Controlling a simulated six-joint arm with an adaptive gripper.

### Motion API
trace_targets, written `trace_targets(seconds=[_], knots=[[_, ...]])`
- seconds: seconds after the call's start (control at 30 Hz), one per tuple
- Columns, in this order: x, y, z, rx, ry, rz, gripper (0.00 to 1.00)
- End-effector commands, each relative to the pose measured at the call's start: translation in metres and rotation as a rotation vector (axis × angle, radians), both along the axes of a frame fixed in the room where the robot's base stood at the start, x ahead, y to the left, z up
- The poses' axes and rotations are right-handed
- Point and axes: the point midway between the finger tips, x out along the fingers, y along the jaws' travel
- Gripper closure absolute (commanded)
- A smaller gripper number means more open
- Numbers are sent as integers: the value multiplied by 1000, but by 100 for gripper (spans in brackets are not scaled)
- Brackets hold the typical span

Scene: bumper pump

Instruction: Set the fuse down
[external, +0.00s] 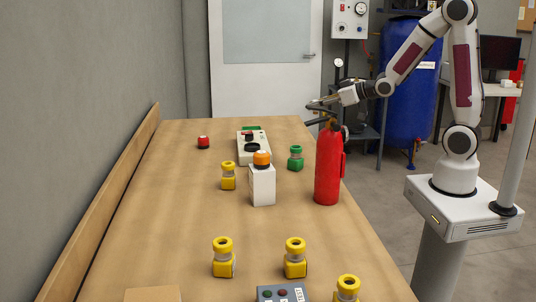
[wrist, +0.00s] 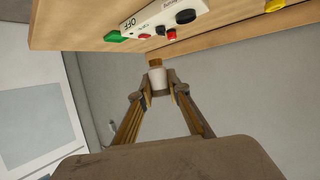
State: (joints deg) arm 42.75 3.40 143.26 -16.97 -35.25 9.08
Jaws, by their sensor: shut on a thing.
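My gripper (external: 320,102) is raised at the far right end of the table, above and behind the red fire extinguisher. In the wrist view the fingertips (wrist: 157,88) are shut on the fuse (wrist: 157,76), a small pale cylinder with a brownish-orange end. The fuse points away from the palm and appears clear of the table. In the external view the fuse is too small to make out.
The left side is mostly clear.

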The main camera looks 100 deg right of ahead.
Motion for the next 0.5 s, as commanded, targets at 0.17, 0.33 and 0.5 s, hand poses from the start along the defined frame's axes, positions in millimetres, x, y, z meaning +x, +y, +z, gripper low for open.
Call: trace_targets(seconds=[0.17,0.33,0.5], knots=[[-19,-2,18,2,-4,-62,99],[-33,-2,32,7,-5,-102,99],[-41,-1,43,10,-7,-122,99]])
